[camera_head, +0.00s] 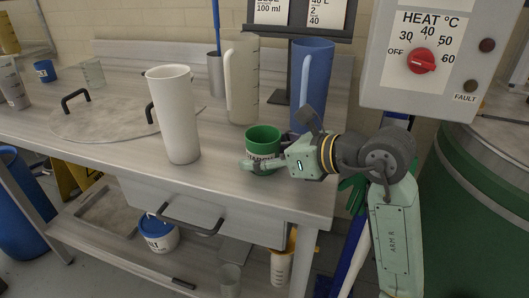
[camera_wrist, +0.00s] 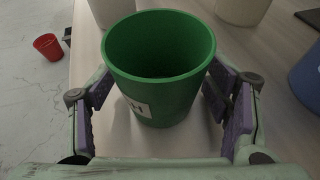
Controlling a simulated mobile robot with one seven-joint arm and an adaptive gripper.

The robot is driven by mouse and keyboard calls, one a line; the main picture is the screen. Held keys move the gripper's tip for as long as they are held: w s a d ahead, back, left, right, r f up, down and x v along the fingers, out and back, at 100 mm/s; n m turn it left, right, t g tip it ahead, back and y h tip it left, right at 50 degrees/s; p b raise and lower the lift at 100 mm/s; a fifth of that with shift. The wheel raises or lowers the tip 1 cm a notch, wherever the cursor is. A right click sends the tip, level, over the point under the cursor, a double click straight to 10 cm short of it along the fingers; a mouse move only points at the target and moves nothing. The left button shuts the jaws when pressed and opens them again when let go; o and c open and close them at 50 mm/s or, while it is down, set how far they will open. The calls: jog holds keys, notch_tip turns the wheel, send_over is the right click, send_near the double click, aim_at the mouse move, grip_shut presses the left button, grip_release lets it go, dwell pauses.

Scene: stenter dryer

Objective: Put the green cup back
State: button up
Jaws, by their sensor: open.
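The green cup (camera_head: 263,140) stands upright on the metal bench near its right end, with a white label on its side. In the wrist view the green cup (camera_wrist: 160,60) fills the middle and looks empty inside. My gripper (camera_head: 262,165) is at the cup, reaching in from the right. In the wrist view my gripper (camera_wrist: 160,108) is open, with one purple-padded finger on each side of the cup. I cannot tell whether either pad touches it. Where the cup belongs is not clear from these views.
A white tall cup (camera_head: 175,115) stands left of the green cup. A beige jug (camera_head: 241,85) and a blue jug (camera_head: 311,80) stand behind. The control box (camera_head: 425,55) hangs at right. A round lid (camera_head: 110,118) with handles lies on the bench (camera_head: 228,190). A red cup (camera_wrist: 47,46) is on the floor.

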jog(key=shift+r, duration=0.1)
jog(key=shift+r+p, duration=0.2)
jog(key=shift+p, duration=0.2)
jog(key=b+v, duration=0.3)
jog(key=v, duration=0.9)
jog(key=shift+s+f, duration=0.1)
jog(key=shift+f, duration=0.1)
